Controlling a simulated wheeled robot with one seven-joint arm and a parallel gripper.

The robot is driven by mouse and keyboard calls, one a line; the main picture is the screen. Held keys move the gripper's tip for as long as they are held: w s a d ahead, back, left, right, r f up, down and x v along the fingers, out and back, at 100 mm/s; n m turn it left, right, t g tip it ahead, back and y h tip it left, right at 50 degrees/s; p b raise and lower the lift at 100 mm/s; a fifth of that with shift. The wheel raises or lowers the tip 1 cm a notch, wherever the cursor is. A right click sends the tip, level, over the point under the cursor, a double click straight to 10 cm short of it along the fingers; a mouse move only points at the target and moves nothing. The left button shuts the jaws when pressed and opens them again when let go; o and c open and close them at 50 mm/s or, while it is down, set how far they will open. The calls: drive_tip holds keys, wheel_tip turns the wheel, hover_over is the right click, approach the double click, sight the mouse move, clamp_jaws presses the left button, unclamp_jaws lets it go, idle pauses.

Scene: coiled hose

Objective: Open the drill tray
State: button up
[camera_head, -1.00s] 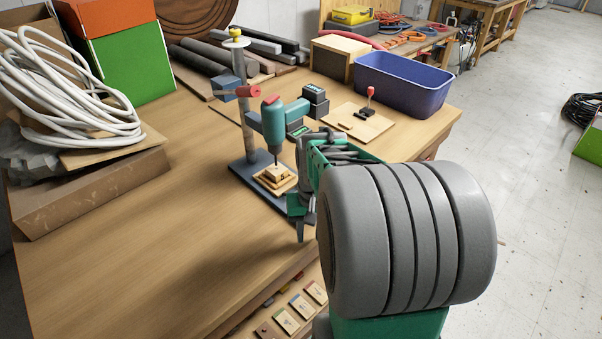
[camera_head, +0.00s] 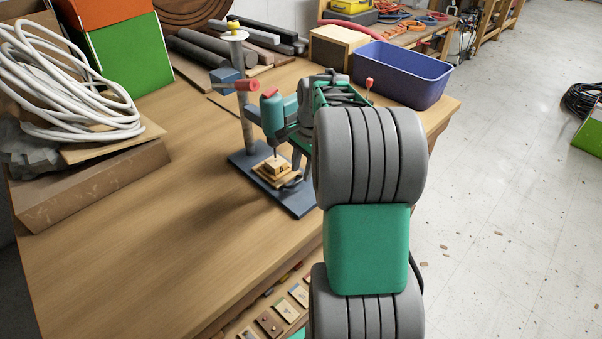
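A row of small pale and dark labelled tiles (camera_head: 285,310) shows below the table's front edge, at the bottom of the view. They look like the contents of a tray or drawer, but I cannot tell which part is the drill tray or how far out it is. My gripper (camera_head: 298,163) is beside the teal drill (camera_head: 272,118), over the right part of the dark drill-stand base (camera_head: 243,163). My arm hides much of the gripper, and its finger gap is unclear. I cannot tell whether it touches the stand.
A stepped wooden block (camera_head: 275,172) sits under the drill. A blue bin (camera_head: 402,75) stands at the table's back right. A white coiled hose (camera_head: 65,85) lies at the left. The front left tabletop (camera_head: 130,255) is clear.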

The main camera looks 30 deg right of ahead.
drive_tip(key=shift+w+f, duration=0.2)
drive_tip(key=shift+f, duration=1.2)
drive_tip(key=shift+c, duration=0.4)
clamp_jaws()
